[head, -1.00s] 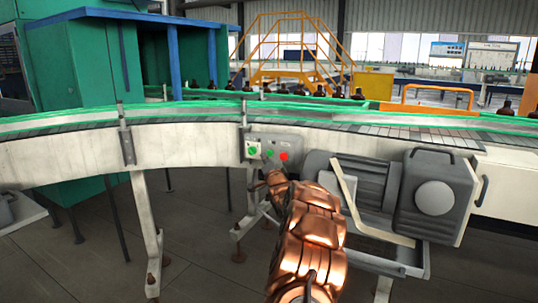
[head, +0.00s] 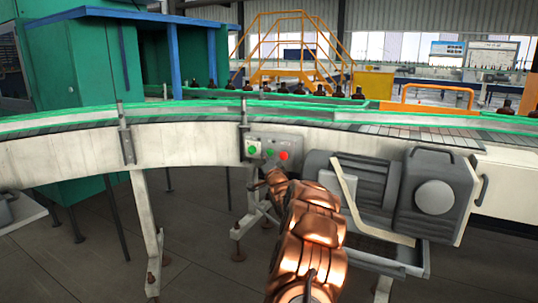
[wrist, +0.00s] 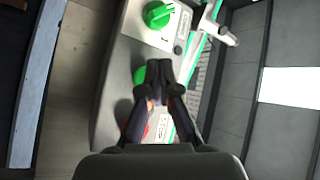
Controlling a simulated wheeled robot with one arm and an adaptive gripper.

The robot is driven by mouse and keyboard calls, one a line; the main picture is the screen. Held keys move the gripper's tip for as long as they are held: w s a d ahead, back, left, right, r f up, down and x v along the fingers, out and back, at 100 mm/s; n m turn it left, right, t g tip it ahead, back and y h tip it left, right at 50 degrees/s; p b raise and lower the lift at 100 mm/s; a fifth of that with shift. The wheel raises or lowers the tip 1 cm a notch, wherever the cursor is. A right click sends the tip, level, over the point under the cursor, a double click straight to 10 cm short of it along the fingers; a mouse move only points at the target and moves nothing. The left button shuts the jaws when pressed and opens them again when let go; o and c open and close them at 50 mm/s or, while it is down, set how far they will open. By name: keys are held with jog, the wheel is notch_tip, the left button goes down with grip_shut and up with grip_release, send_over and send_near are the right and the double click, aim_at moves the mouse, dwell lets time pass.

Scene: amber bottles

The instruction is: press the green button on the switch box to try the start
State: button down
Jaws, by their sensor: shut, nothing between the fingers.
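The grey switch box (head: 262,161) is mounted on the side of the conveyor. In the head view its green button (head: 269,153) sits between a green knob (head: 252,150) on a white plate and a red button (head: 284,155). In the wrist view the green button (wrist: 140,75) shows just left of my gripper's fingertips (wrist: 160,66), partly covered by them. The green knob (wrist: 157,14) is beyond the tips. The red button (wrist: 144,130) is partly hidden behind the fingers. My gripper is shut and empty. I cannot tell whether the tips touch the box.
A grey motor (head: 345,180) hangs right of the box, close to my arm. The curved conveyor (head: 190,140) runs above, with support legs (head: 147,220) below. Brown bottles (head: 320,90) stand behind it. Open floor lies at the lower left.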

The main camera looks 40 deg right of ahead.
jog(key=shift+w+d+p, duration=0.2)
jog(key=shift+d+p, duration=0.7)
jog(key=shift+p, duration=0.3)
dwell(0.9)
jog(key=shift+a, duration=0.2)
jog(key=shift+s+a+b, duration=0.25)
jog(key=shift+a+b, duration=0.1)
jog(key=shift+a, duration=0.35)
jog(key=shift+s+a+b, duration=0.25)
jog(key=shift+a+b, duration=0.1)
jog(key=shift+a, duration=0.45)
jog(key=shift+s+a+b, duration=0.2)
jog(key=shift+a+b, duration=0.15)
jog(key=shift+a, duration=0.45)
jog(key=shift+s+a+b, duration=0.25)
jog(key=shift+a+b, duration=0.1)
jog(key=shift+a, duration=0.45)
